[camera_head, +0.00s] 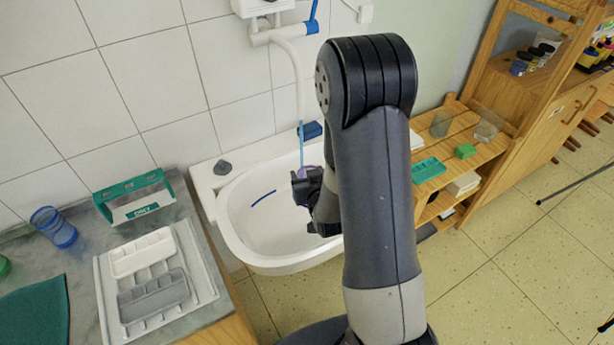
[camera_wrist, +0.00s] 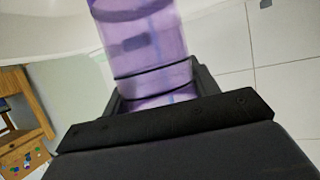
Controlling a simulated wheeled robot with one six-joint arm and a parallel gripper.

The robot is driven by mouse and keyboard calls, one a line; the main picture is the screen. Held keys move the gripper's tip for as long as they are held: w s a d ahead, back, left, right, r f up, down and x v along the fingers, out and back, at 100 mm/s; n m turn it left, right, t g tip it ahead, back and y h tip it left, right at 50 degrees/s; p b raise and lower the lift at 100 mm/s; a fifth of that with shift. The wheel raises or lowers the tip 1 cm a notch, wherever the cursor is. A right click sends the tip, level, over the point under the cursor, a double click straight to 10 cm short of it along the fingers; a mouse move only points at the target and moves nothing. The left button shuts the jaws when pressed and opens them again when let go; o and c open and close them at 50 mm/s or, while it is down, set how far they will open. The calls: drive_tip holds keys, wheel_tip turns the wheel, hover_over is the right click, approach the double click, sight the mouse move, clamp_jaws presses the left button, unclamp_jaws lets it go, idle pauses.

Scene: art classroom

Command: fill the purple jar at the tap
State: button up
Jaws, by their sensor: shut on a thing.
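The purple jar (camera_wrist: 140,45) is see-through and stands between the fingers of my gripper (camera_wrist: 155,88) in the wrist view. My gripper is shut on it. In the head view my gripper (camera_head: 303,187) is over the white sink (camera_head: 233,225), and only a little purple of the jar shows beside it. The white tap (camera_head: 288,45) has a blue lever (camera_head: 313,17). A thin blue stream (camera_head: 301,135) runs down from the spout to the jar. The water level inside the jar cannot be told.
A wooden shelf (camera_head: 460,150) stands at the right.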

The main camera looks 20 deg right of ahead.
drive_tip(key=shift+w+d+r+p, duration=0.1)
drive_tip(key=shift+w+r+p, duration=0.5)
drive_tip(key=shift+r, duration=0.5)
drive_tip(key=shift+w+d+r+p, duration=0.1)
drive_tip(key=shift+w+r+p, duration=0.3)
drive_tip(key=shift+w+r, duration=0.5)
drive_tip(key=shift+r, duration=0.1)
drive_tip(key=w+b, duration=0.2)
drive_tip(key=w, duration=0.5)
drive_tip(key=shift+w, duration=0.1)
idle(5.1)
